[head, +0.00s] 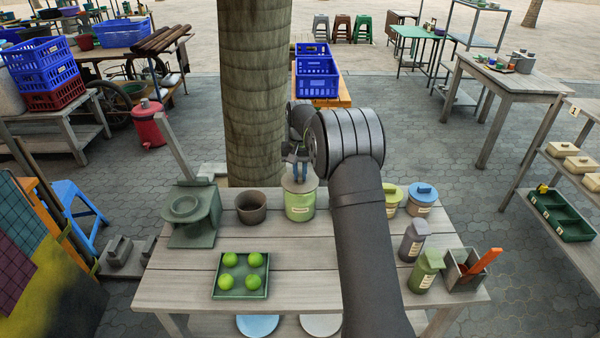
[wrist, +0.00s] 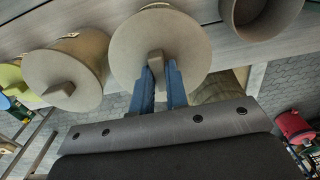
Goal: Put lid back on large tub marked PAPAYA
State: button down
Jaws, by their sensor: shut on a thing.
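My gripper (head: 297,165) is shut on the knob of a round beige lid (head: 300,181). In the wrist view the blue fingers (wrist: 160,88) close on the knob, and the lid (wrist: 185,50) lies level in front of them. In the head view the lid is over the mouth of a light green tub (head: 300,206) with a pale label. The label's writing is too small to read. I cannot tell whether the lid touches the rim. In the wrist view the lid hides the tub.
A dark bowl (head: 251,207) stands just left of the tub. A second beige-lidded tub (wrist: 68,72) is beside it, hidden by my arm in the head view. Several lidded jars stand at right. A green tray (head: 241,289) holds limes. The table's front middle is clear.

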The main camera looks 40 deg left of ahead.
dwell(0.4)
jog(key=c, duration=0.9)
grip_release()
jog(key=shift+o, duration=0.2)
jog(key=shift+r, duration=3.5)
grip_shut()
